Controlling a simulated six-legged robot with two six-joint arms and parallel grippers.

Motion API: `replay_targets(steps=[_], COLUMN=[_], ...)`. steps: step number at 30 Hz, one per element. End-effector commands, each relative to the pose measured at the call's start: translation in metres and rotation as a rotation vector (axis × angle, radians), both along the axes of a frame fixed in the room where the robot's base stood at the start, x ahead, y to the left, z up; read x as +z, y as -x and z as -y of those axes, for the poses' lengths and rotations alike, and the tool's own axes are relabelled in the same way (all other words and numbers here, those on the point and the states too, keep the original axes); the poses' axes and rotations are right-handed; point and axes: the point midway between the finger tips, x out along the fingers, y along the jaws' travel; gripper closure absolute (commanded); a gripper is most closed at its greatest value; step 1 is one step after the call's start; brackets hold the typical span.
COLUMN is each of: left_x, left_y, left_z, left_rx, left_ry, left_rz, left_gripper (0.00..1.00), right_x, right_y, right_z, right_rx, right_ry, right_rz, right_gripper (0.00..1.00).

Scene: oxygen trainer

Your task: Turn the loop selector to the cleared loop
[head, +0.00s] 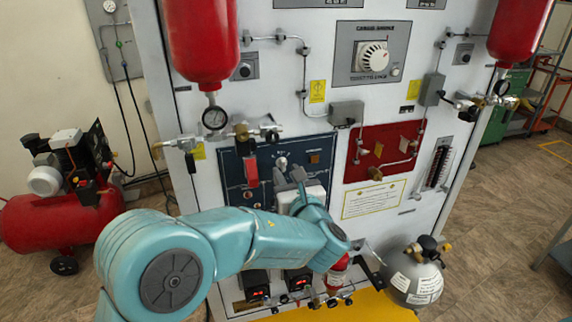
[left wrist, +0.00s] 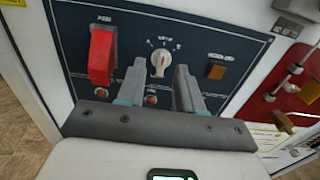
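The loop selector is a white knob (head: 282,162) with a printed scale around it, on a dark blue panel (head: 232,180). The knob also shows in the left wrist view (left wrist: 161,62), near the top middle. My left gripper (head: 290,180) is in front of the panel, just below the knob in the head view. In the left wrist view its fingers (left wrist: 160,72) are apart, with the knob seen between their tips. Nothing is held. Whether the fingertips touch the knob cannot be told. The scale's labels are too small to read. My right gripper is not in view.
A red switch cover (left wrist: 102,55) is left of the knob and an amber square (left wrist: 216,71) is right of it. Red indicators sit below. A red panel (head: 352,170) with fittings is to the right. Red cylinders (head: 200,45) hang above. A grey tank (head: 415,282) stands lower right.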

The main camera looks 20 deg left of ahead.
Motion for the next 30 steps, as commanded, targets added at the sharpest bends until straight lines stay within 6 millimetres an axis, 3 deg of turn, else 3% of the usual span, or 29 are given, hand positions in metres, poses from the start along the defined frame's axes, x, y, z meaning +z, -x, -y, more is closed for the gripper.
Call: replay_targets(steps=[6, 15, 18, 19, 30], left_x=[0.000, 0.000, 0.000, 0.000, -0.003], left_y=[-0.019, -0.021, -0.021, -0.021, -0.021], left_z=[-0.011, -0.012, -0.012, -0.012, -0.012], left_rx=[0.001, 0.000, 0.000, 0.000, 0.000], left_ry=[0.001, 0.001, 0.001, 0.001, 0.030], left_rz=[-0.001, 0.001, 0.001, 0.001, 0.020], left_gripper=[0.64, 0.64, 0.97, 1.00, 1.00], right_x=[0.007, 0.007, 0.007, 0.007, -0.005], right_y=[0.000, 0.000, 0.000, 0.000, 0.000], right_z=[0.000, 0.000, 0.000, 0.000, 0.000], right_rx=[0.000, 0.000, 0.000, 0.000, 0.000], right_ry=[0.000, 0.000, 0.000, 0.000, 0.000], right_rz=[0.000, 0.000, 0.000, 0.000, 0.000], right_gripper=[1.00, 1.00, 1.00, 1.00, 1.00])
